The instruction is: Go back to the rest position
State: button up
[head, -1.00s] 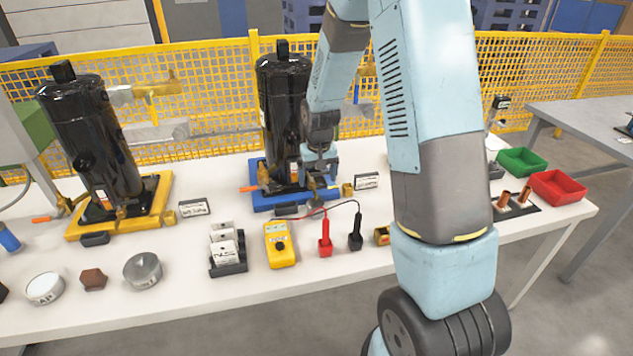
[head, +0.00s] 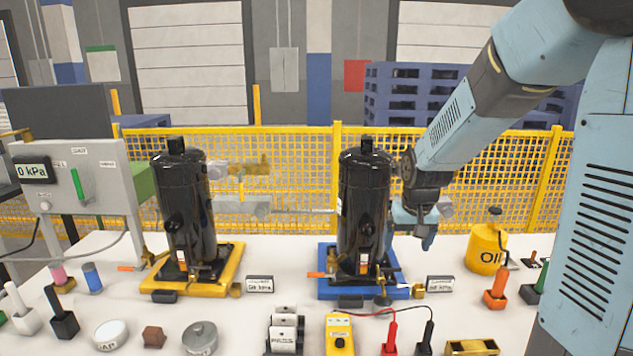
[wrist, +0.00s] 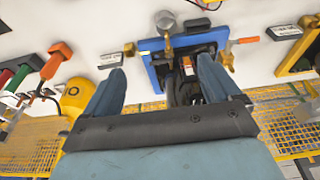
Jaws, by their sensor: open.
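My gripper (head: 426,236) hangs in the air just right of the black compressor on the blue pallet (head: 328,288) in the head view. In the wrist view its two blue fingers (wrist: 160,90) stand apart with nothing held between them. The black compressor (head: 362,205) stands upright on the blue pallet. A second black compressor (head: 188,205) stands on a yellow pallet (head: 230,262) to the left. The arm comes in from the upper right.
A yellow oil can (head: 485,248) stands right of my gripper. A yellow meter (head: 339,335) with red and black probes lies in front. A grey gauge panel (head: 85,185) stands at the left. A yellow mesh fence (head: 490,185) runs behind the table.

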jog(key=s+r+t, duration=0.1)
jog(key=s+r, duration=0.6)
jog(key=s, duration=0.4)
jog(key=s+d+r+t, duration=0.1)
jog(key=s+r, duration=0.6)
jog(key=s, duration=0.4)
jog(key=shift+s+d+t, duration=0.25)
jog(key=shift+d+t, duration=0.05)
jog(key=shift+t, duration=0.1)
